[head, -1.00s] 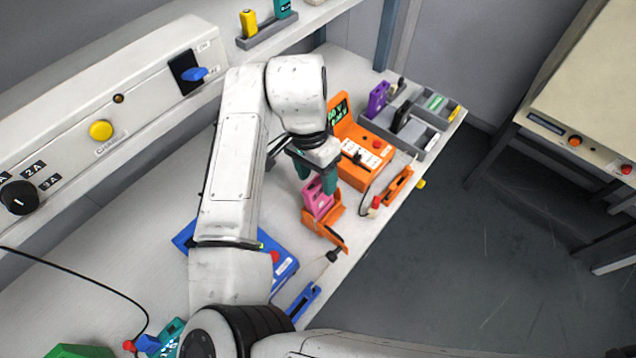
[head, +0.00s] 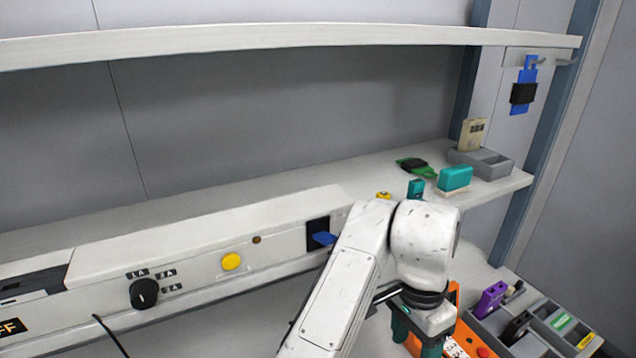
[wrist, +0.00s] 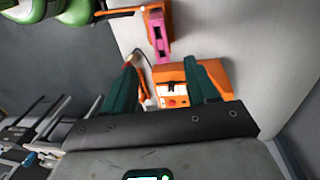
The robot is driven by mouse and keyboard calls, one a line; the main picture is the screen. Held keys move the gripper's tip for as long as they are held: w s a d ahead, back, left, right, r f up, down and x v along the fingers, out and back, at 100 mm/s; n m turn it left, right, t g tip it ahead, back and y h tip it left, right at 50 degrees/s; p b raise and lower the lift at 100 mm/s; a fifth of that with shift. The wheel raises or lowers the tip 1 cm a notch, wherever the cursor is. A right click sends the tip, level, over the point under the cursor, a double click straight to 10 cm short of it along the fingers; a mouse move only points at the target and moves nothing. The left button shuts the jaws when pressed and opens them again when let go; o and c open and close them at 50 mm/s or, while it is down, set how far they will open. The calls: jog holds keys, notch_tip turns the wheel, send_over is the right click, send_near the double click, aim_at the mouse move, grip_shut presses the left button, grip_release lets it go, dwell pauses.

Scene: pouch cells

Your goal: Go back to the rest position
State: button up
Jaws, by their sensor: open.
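My gripper (head: 418,340) is at the lower right of the head view, over the bench, with its teal fingers partly cut off by the bottom edge. In the wrist view my gripper (wrist: 165,85) shows its two teal fingers spread apart with nothing held between them. An orange device (wrist: 215,75) with a pale panel and a red button lies beyond and between the fingers. A pink pouch cell (wrist: 158,35) stands in an orange holder above it in the wrist view, apart from the fingers. My arm hides part of the orange device (head: 466,340) in the head view.
A grey divided tray (head: 540,335) with a purple item (head: 490,298) stands at the right. The control panel (head: 200,240) runs along the bench back. A shelf (head: 300,195) above holds a teal block (head: 455,178) and a grey bin (head: 490,163). A higher shelf (head: 250,38) spans the top.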

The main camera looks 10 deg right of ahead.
jog(key=s+d+f+n+t+h, duration=0.2)
jog(key=d+f+n, duration=0.1)
jog(key=d, duration=0.6)
jog(key=s+d+f+n+t+h, duration=0.1)
jog(key=s+d+f+n+h, duration=0.15)
jog(key=d, duration=0.75)
jog(key=s+a+f+n+y, duration=0.2)
jog(key=s+a+f+n, duration=0.2)
jog(key=s+f, duration=0.3)
jog(key=s+a+f+n+y, duration=0.3)
jog(key=s+a+f, duration=0.4)
jog(key=s, duration=0.5)
jog(key=shift+s+a+f+n+g, duration=0.15)
jog(key=shift+a+f+n+g, duration=0.2)
jog(key=shift+n, duration=0.4)
jog(key=shift+d, duration=0.15)
